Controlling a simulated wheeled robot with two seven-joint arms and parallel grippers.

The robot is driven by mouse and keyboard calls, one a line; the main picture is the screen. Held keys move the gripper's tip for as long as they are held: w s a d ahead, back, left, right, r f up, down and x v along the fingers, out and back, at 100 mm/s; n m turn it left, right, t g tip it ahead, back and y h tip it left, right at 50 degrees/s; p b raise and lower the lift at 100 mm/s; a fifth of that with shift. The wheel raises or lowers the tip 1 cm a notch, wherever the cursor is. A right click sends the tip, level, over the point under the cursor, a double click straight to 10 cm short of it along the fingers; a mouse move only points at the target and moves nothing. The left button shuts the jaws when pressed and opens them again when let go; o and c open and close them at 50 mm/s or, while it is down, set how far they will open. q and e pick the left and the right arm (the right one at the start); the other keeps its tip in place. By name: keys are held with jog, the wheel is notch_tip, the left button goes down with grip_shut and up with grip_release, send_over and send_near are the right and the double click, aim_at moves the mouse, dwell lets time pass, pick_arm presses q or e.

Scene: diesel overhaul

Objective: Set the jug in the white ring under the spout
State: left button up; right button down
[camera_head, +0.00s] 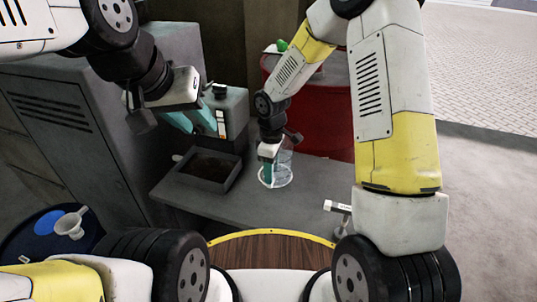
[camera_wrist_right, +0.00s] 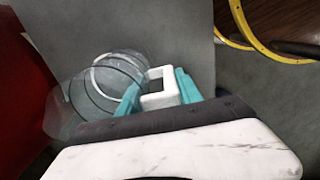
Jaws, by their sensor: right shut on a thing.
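The clear jug (camera_head: 283,160) is at the right part of the grey bench. My right gripper (camera_head: 268,168) is shut on its white square handle (camera_wrist_right: 160,88), which sits between the teal fingers in the right wrist view. The clear jug body (camera_wrist_right: 80,98) lies left of the fingers there. A white ring (camera_head: 275,184) shows around the lower end of the jug in the head view. Whether the jug stands inside it or hangs above it I cannot tell. My left gripper (camera_head: 193,121) has its teal fingers apart, empty, beside a teal-grey machine. I cannot make out the spout clearly.
A dark open tray (camera_head: 207,184) sits left of the jug on the grey bench (camera_head: 240,207). A red drum (camera_head: 330,120) stands behind right. A blue drum (camera_head: 30,240) with a white funnel is at lower left. The bench between tray and jug is clear.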

jog(key=w, duration=0.3)
jog(key=w+a, duration=0.1)
jog(key=shift+w+f, duration=0.2)
jog(key=shift+w, duration=0.15)
jog(key=shift+f, duration=1.75)
jog(key=shift+f, duration=0.1)
jog(key=c, duration=0.8)
grip_release()
jog(key=shift+f, duration=0.1)
